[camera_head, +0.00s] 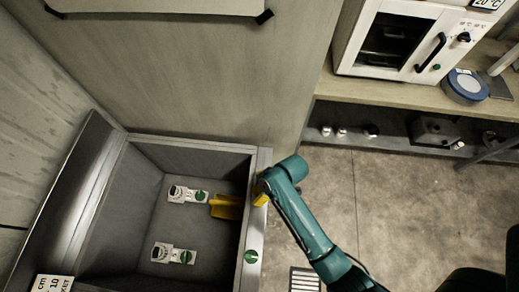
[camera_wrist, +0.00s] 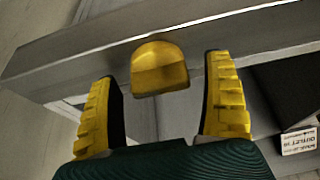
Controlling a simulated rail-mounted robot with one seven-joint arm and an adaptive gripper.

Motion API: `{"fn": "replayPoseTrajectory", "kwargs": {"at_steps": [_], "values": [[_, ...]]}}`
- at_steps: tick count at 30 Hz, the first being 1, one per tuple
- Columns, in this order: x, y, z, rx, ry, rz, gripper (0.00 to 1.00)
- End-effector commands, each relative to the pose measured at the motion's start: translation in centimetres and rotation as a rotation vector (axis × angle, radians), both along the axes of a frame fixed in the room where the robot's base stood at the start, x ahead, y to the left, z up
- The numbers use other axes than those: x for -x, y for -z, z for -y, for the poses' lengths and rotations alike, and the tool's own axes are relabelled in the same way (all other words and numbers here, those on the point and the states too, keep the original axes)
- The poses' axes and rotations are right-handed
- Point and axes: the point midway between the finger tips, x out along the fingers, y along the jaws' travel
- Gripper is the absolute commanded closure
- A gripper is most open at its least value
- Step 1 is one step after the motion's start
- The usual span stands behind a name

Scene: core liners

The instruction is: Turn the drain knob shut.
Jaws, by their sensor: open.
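A yellow knob-like piece (camera_wrist: 160,65) shows in the wrist view against a grey metal wall, between the fingers of my gripper (camera_wrist: 162,75). My gripper is open, with a gap on both sides of this piece. I cannot tell how far it reaches between the fingers. In the head view my gripper (camera_head: 262,192) is at the right rim of a grey metal tub (camera_head: 262,165), mostly hidden by the arm. A yellow piece (camera_head: 227,207) shows inside the tub by that wall; I cannot tell what it is. A round green piece (camera_head: 250,256) sits on the same rim.
Two white units with green discs (camera_head: 188,194) (camera_head: 173,254) lie on the tub floor. A dark area and an outlet label (camera_wrist: 298,141) are at the right in the wrist view. A white oven (camera_head: 410,45) stands on a bench.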

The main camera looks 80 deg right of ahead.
Motion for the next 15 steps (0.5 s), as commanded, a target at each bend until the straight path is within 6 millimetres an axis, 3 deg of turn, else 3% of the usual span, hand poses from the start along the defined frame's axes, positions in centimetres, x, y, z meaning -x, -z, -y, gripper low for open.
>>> {"fn": "replayPoseTrajectory", "kwargs": {"at_steps": [5, 15], "values": [[0.01, 0.01, -0.01, 0.000, 0.000, 0.000, 0.17], [0.04, -0.01, -0.01, 0.000, 0.001, 0.000, 0.79]]}}
